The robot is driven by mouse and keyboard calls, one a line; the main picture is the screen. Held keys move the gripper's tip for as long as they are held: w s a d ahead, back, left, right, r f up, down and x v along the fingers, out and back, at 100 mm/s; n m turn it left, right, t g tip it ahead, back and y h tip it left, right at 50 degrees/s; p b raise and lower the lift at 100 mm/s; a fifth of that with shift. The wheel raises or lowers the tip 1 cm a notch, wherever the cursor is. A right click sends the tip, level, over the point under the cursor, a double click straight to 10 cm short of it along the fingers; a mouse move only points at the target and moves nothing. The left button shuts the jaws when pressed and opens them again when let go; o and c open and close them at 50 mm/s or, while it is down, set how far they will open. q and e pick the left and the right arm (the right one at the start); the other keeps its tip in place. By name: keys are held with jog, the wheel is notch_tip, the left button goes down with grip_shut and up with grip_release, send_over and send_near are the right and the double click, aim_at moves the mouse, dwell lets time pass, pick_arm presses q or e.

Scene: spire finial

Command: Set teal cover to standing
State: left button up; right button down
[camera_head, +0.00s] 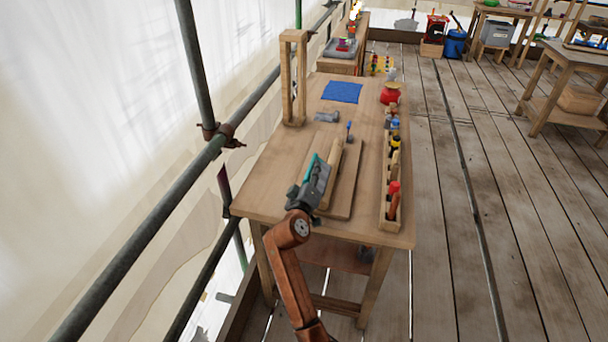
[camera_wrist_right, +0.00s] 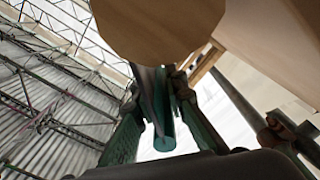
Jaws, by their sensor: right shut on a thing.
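The teal cover (camera_head: 310,167) shows as a narrow teal piece at my right gripper (camera_head: 317,182), over the near left part of the workbench. In the right wrist view a dark teal rod-like piece (camera_wrist_right: 164,140) lies between the two fingers of the right gripper (camera_wrist_right: 157,95), which are shut on it. The fingers hide part of it, and the head view does not show clearly how it is tilted. A pale wooden cylinder (camera_head: 335,155) lies just right of the gripper, and a round wooden end (camera_wrist_right: 160,28) is close ahead in the wrist view. My left gripper is not in view.
The workbench (camera_head: 265,190) carries a wooden board (camera_head: 347,185), a tool rack (camera_head: 391,208) along its right edge, a blue cloth (camera_head: 342,92), a grey tool (camera_head: 327,116) and an upright wooden frame (camera_head: 288,80). Scaffold poles (camera_head: 160,208) run close on the left.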

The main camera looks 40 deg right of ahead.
aim_at(323, 176)
jog(key=shift+s+d+r+m, duration=0.15)
jog(key=shift+s+r+m, duration=0.15)
jog(key=shift+r+m, duration=0.5)
jog(key=shift+s+d+m, duration=0.1)
jog(key=shift+s+m, duration=0.1)
jog(key=shift+m, duration=0.4)
jog(key=m, duration=0.1)
jog(key=s+m, duration=0.1)
jog(key=m, duration=0.1)
jog(key=d+m+b, duration=0.1)
jog(key=shift+s+r, duration=0.3)
jog(key=shift+r, duration=0.1)
jog(key=shift+s+d+r+m, duration=0.1)
jog(key=shift+s+d+m, duration=0.15)
jog(key=shift+m, duration=0.55)
jog(key=shift+s+d+m, duration=0.1)
jog(key=shift+s+m, duration=0.2)
jog(key=shift+m, duration=0.4)
jog(key=shift+s+d+b, duration=0.1)
jog(key=shift+s+b, duration=0.05)
jog(key=shift+b, duration=0.15)
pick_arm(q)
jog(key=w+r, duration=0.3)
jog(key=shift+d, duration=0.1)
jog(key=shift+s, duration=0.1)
